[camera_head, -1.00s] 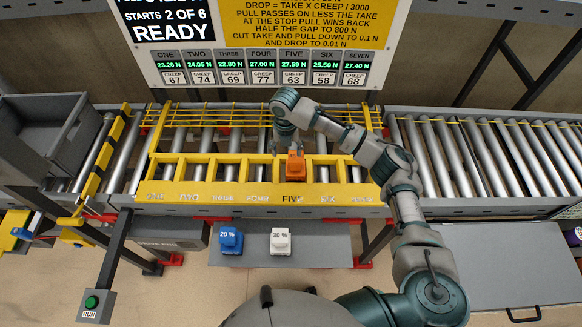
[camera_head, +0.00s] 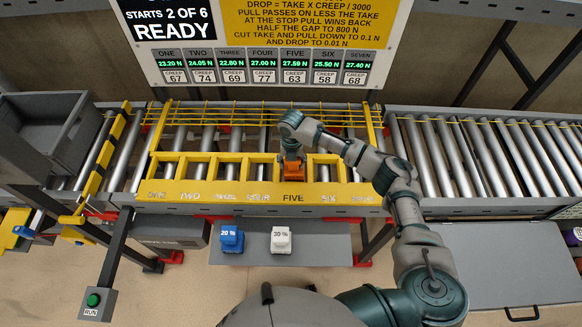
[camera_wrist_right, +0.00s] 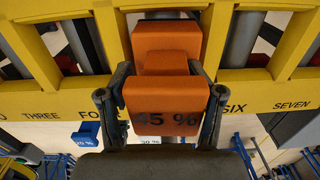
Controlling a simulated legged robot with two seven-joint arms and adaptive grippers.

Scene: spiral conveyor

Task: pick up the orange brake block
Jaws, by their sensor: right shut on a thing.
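The orange brake block (camera_head: 293,173) sits at slot FIVE of the yellow slotted rack (camera_head: 225,190) on the conveyor. In the right wrist view the block (camera_wrist_right: 165,95) is marked 45 % and fills the space between the fingers. My right gripper (camera_head: 292,160) comes down on it from above; in the right wrist view its two fingers (camera_wrist_right: 165,100) press on the block's left and right sides. The block still appears to be in its slot; I cannot tell whether it is lifted. My left gripper does not show.
A blue 20 % block (camera_head: 230,239) and a white 30 % block (camera_head: 281,240) stand on a grey shelf (camera_head: 330,245) in front of the rack. A grey bin (camera_head: 55,125) is at the left. A RUN button box (camera_head: 94,303) is at lower left. A sign board (camera_head: 290,40) stands behind.

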